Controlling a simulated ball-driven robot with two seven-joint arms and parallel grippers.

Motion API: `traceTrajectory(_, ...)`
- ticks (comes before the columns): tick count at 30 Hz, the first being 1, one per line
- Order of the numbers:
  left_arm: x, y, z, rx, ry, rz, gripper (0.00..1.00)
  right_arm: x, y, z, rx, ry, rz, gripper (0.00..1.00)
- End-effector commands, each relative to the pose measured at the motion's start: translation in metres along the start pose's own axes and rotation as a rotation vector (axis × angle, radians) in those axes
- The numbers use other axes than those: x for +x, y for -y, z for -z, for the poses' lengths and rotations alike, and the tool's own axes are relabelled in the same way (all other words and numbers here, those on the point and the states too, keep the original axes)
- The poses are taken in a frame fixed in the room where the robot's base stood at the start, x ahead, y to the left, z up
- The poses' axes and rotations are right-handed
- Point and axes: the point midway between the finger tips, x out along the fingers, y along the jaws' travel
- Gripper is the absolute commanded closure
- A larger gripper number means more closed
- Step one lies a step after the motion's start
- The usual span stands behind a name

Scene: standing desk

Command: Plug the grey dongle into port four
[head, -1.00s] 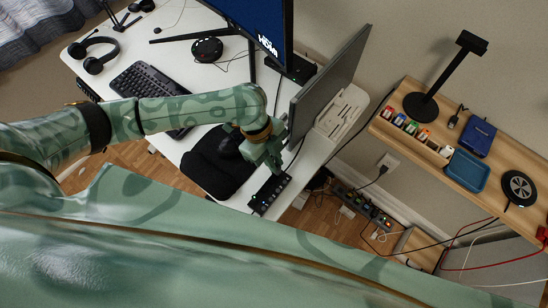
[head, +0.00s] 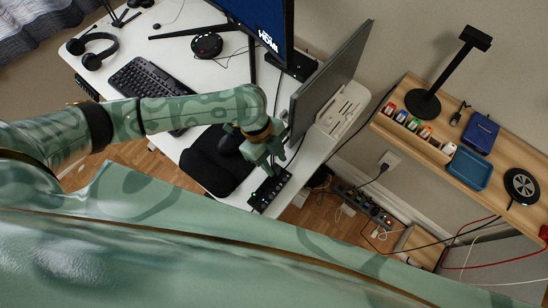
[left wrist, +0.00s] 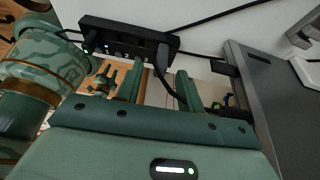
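The black port hub (head: 270,188) lies near the front edge of the white desk. My left gripper (head: 268,163) is over the hub's far side. In the left wrist view its two fingers (left wrist: 159,76) stand apart, pointing at the hub, with the cable passing between them.
The monitor (head: 327,80) stands close behind my left gripper. A wooden shelf (head: 480,185) at right carries small coloured items (head: 413,125) and a blue tray (head: 468,168). A power strip (head: 365,205) lies below.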

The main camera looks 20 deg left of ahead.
Motion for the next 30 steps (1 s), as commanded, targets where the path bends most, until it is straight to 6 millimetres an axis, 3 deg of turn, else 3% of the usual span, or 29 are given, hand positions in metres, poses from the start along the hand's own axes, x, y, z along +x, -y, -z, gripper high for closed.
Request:
traceTrajectory(4,-0.006,0.001,0.0,0.001,0.001,0.002,0.62,-0.002,0.001,0.001,0.0,-0.001,0.001,0.64)
traceTrajectory(8,-0.028,0.001,0.0,0.002,0.003,0.003,0.62,-0.01,0.0,0.003,0.001,-0.006,0.0,0.64)
traceTrajectory(15,-0.094,0.001,0.001,0.002,0.004,0.005,0.62,-0.03,-0.002,0.008,0.001,-0.015,-0.004,0.64)
traceTrajectory(21,-0.14,0.001,0.0,0.0,0.002,0.003,0.62,-0.041,-0.003,0.011,0.001,-0.02,-0.005,0.64)
traceTrajectory(30,-0.163,0.0,0.0,0.0,0.0,0.0,0.62,-0.045,-0.003,0.012,0.001,-0.022,-0.006,0.64)
